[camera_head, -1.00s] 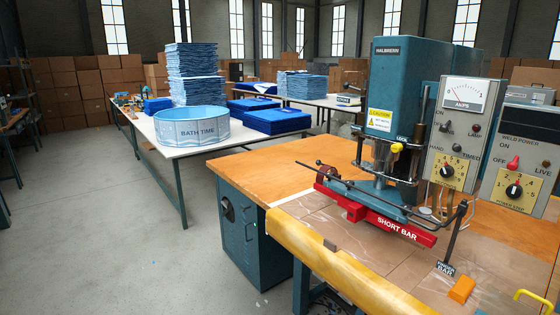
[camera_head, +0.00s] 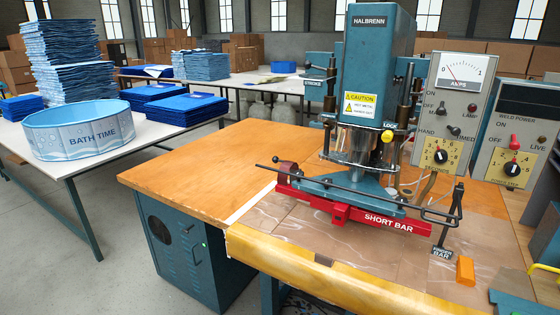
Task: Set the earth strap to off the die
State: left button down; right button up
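The teal Halbrenn welding press (camera_head: 378,75) stands on the wooden bench. Its red short bar (camera_head: 345,209) sits low over the clear sheet at the front. A thin dark rod (camera_head: 360,192) runs above the red bar, with a dark red clamp-like piece (camera_head: 288,172) at its left end; I cannot tell for sure which part is the earth strap. A black stand labelled as a bar (camera_head: 450,222) is at the right end. Neither of my grippers is in view.
The wooden bench (camera_head: 195,168) is clear left of the press. A yellow roll (camera_head: 300,275) lines its front edge, and an orange block (camera_head: 465,270) lies at right. Control boxes (camera_head: 450,110) stand right of the press. A blue pool (camera_head: 90,130) and stacked blue sheets (camera_head: 68,62) occupy the left table.

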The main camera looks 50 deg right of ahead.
aim_at(286, 166)
jog(key=z, duration=0.65)
jog(key=i, duration=0.75)
jog(key=z, duration=1.3)
jog(key=i, duration=0.4)
jog(key=z, duration=0.35)
